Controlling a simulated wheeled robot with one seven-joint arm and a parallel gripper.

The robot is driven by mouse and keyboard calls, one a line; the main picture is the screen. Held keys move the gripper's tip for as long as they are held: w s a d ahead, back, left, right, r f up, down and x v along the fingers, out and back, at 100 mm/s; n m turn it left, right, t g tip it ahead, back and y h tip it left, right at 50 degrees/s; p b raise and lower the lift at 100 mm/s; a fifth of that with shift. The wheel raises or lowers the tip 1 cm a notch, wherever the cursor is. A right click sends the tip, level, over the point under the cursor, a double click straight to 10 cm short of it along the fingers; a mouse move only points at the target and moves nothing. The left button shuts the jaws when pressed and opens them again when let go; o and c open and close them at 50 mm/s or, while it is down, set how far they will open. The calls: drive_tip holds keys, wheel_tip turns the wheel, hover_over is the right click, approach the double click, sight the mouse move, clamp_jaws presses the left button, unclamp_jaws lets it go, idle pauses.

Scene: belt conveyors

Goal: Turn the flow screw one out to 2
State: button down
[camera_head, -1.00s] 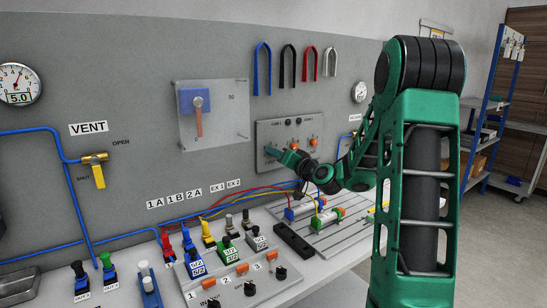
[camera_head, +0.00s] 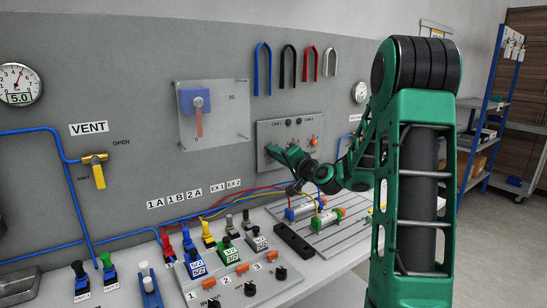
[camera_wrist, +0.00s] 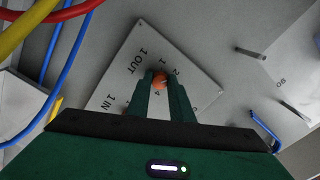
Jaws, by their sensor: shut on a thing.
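The orange flow screw (camera_wrist: 160,80) shows in the wrist view, between the tips of my gripper (camera_wrist: 160,85). My fingers are shut on it from both sides. It sits on a light grey plate (camera_wrist: 148,45) marked 1 OUT and 1 IN, with scale numbers around the screw. The screw's pointer is hidden, so I cannot tell its setting. In the head view my green gripper (camera_head: 275,151) reaches the lower left of the wall panel (camera_head: 266,131) and hides the screw. Another orange screw (camera_head: 313,142) shows to the right on the panel.
Valves, push-buttons and colored hoses (camera_head: 255,194) crowd the bench below. Hoses also pass close to the wrist camera at the left (camera_wrist: 65,10).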

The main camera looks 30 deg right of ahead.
drive_tip(key=shift+f, duration=0.1)
drive_tip(key=c, duration=1.6)
unclamp_jaws()
drive_tip(key=shift+s, duration=0.1)
drive_tip(key=s, duration=1)
drive_tip(key=shift+s+d, duration=0.2)
drive_tip(key=shift+s, duration=0.05)
